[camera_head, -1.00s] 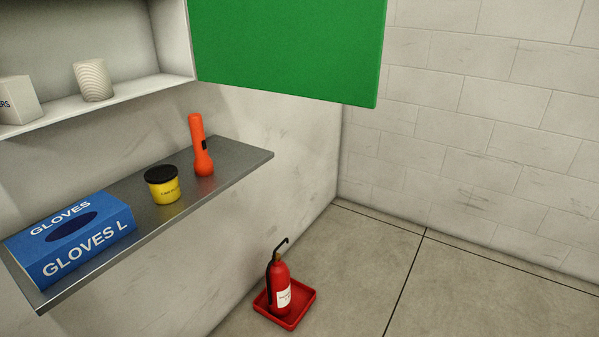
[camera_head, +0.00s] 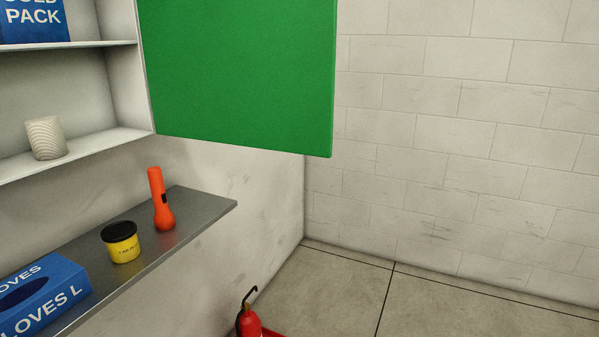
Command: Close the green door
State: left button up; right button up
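The green door (camera_head: 240,75) stands open at the right edge of a white wall cabinet (camera_head: 85,160). It sticks out into the room, and its top is cut off by the frame. No handle shows on the visible face. The cabinet's front is open and its shelves show. Neither of my grippers is in view.
Inside the cabinet are a blue box (camera_head: 35,20) and a white ribbed roll (camera_head: 45,138). A grey shelf (camera_head: 195,215) below holds an orange flashlight (camera_head: 160,200), a yellow tub (camera_head: 122,247) and a blue glove box (camera_head: 45,295). A red extinguisher (camera_head: 248,322) stands on the floor.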

aim_at(253, 74)
jog(key=u, duration=0.6)
jog(key=l+u, duration=0.1)
jog(key=u, duration=0.25)
jog(key=i+l+u, duration=0.1)
jog(key=u, duration=0.25)
jog(key=l+u, duration=0.2)
jog(key=u, duration=0.15)
jog(key=l+u, duration=0.3)
jog(key=i+l+u, duration=0.1)
jog(key=l+u, duration=0.2)
jog(key=l, duration=0.15)
jog(key=k+l+u, duration=0.1)
jog(key=l+u, duration=0.25)
jog(key=l, duration=0.8)
jog(key=k+l, duration=0.15)
jog(key=l, duration=0.3)
jog(key=l+u, duration=0.1)
jog(key=l, duration=0.4)
jog(key=k+l, duration=0.15)
jog(key=l, duration=0.3)
jog(key=j+z, duration=0.3)
jog(key=k+j, duration=0.05)
